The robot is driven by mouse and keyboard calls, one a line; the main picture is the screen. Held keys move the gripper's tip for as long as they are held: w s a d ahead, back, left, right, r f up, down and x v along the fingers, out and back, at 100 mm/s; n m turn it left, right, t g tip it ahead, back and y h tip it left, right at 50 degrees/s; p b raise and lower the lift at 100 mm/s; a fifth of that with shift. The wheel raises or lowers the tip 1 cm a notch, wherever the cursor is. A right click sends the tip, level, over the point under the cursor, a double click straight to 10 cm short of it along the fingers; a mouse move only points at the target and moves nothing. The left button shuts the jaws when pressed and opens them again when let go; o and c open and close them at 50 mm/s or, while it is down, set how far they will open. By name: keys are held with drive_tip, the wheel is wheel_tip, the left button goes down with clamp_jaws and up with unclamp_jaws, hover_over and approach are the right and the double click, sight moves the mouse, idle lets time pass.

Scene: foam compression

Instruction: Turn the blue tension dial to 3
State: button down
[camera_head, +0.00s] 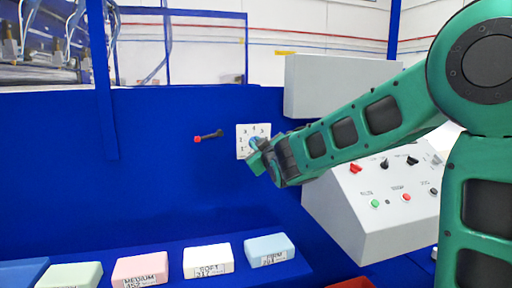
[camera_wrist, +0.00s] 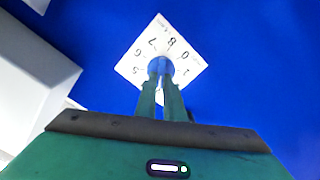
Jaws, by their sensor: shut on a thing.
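The blue tension dial (camera_head: 253,141) sits on a white square number plate (camera_head: 241,131) on the blue wall panel. My gripper (camera_head: 259,148) reaches it from the right and covers part of the plate. In the wrist view the dial (camera_wrist: 160,65) lies between the two green fingertips (camera_wrist: 160,74), which are shut on it. The plate (camera_wrist: 150,40) appears turned as a diamond there, with numbers such as 5, 6, 7, 8, 0 and 1 around the dial. The fingers hide the plate's lower part, and I cannot tell where the dial points.
A red-tipped black lever (camera_head: 208,136) sticks out left of the plate. A grey control box (camera_head: 372,215) with knobs and buttons stands at right, below my arm. Foam blocks, including a pink one (camera_head: 140,268) and a blue one (camera_head: 269,249), lie along the front ledge.

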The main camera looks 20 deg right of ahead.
drive_tip(key=shift+a+f+n, duration=0.15)
drive_tip(key=shift+n, duration=0.45)
drive_tip(key=c, duration=1.9)
unclamp_jaws()
drive_tip(key=shift+o, duration=0.2)
drive_tip(key=shift+s, duration=0.1)
drive_tip(key=s, duration=1)
drive_tip(key=shift+s, duration=0.25)
